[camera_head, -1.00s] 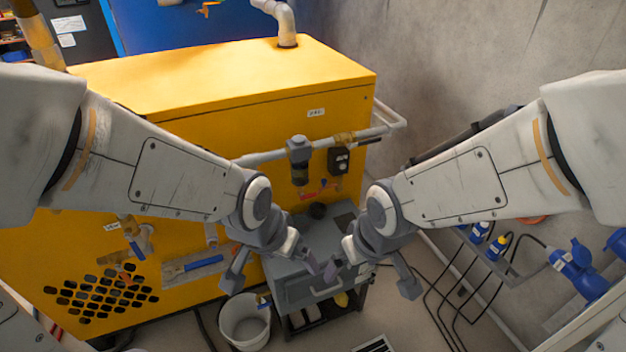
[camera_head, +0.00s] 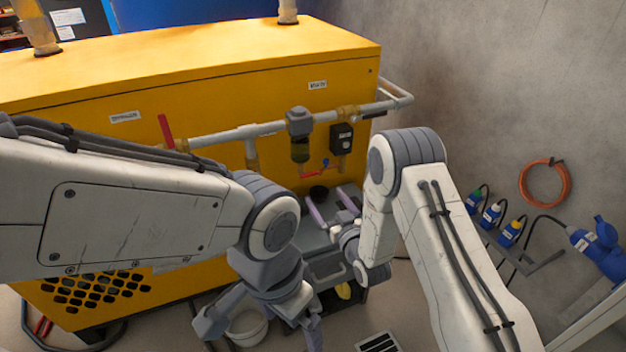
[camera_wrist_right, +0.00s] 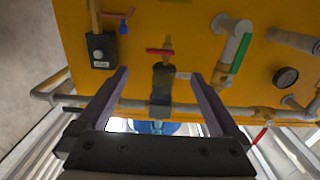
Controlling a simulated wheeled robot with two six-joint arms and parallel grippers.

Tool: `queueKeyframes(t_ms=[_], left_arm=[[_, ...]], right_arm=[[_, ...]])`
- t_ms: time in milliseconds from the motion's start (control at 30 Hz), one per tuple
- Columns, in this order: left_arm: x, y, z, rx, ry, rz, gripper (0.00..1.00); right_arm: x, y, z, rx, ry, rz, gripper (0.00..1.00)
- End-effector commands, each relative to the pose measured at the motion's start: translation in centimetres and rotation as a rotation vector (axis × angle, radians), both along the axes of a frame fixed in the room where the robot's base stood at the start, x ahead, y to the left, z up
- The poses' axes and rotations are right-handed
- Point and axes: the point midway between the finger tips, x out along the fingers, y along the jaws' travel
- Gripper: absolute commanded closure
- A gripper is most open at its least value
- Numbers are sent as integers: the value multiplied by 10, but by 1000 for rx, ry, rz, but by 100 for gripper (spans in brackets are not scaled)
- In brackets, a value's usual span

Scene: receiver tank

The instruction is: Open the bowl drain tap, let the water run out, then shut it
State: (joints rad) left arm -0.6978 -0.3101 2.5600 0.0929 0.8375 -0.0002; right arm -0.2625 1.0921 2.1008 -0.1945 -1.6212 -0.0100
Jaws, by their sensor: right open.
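In the right wrist view, which looks upside down, the dark bowl (camera_wrist_right: 162,90) and red tap handle (camera_wrist_right: 160,51) lie between my finger lines, the handle crosswise to the bowl. My right gripper (camera_head: 332,206) is open and empty, below the tap and apart from it. My left gripper (camera_head: 262,326) is open and empty, lower and to the left. The water level is unclear.
A black box (camera_head: 341,139) with a blue tap (camera_head: 326,162) sits right of the bowl. The pipe (camera_head: 375,110) runs along the tank (camera_head: 190,80). A grey cart stands below, with a white bucket (camera_head: 247,328) beside it.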

Motion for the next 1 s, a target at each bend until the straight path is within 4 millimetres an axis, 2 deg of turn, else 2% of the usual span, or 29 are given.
queueKeyframes(t_ms=[167, 400, 600, 1000], left_arm=[[0, 0, -1, 0, 0, 0, 0], [0, 0, -3, -1, -1, 0, 0], [0, 0, -5, -1, -1, 1, 0], [0, 0, -5, -1, -1, 1, 0]], right_arm=[[20, 10, 1, 2, -4, 1, 0], [61, 31, 1, 1, -5, 1, 0], [84, 42, 1, 1, -2, 0, 0], [91, 45, 1, 0, 0, 0, 0]])
